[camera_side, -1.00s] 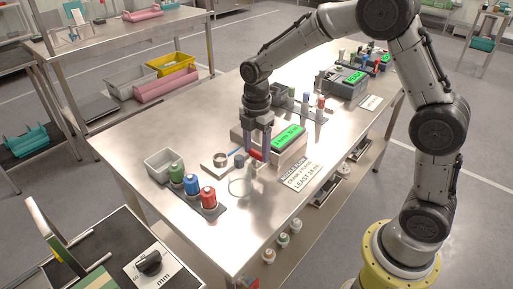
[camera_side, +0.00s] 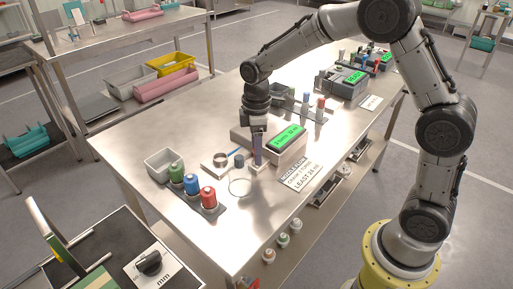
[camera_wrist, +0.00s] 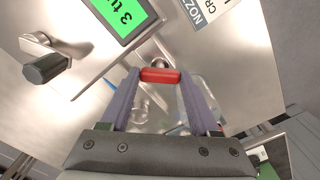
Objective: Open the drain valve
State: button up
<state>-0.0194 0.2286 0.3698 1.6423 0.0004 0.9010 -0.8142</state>
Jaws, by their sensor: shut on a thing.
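The red valve handle (camera_wrist: 160,76) lies crosswise between my two fingertips in the wrist view. It belongs to the metal fitting at the front of the grey unit with the green display (camera_side: 287,139). My gripper (camera_side: 257,162) points down at this fitting and is shut on the red handle. In the side view the fingers line up one behind the other and hide most of the handle. A clear round vessel (camera_side: 240,187) stands on the table just in front. How far the valve is turned cannot be told.
A dark knob (camera_wrist: 46,69) on a metal stem sits close beside the fitting. A metal ring on a pale block (camera_side: 220,160), a grey bin (camera_side: 163,163) and green, blue and red bottles (camera_side: 208,198) stand to the left. A printed sign (camera_side: 301,178) lies at the table's front edge.

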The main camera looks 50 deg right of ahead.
jog(key=m, duration=0.4)
jog(key=shift+m, duration=0.3)
jog(key=m, duration=0.4)
jog(key=shift+r+m, duration=0.1)
jog(key=shift+m, duration=0.3)
jog(key=o, duration=1.4)
jog(key=shift+c, duration=0.2)
notch_tip(320, 180, up, 14)
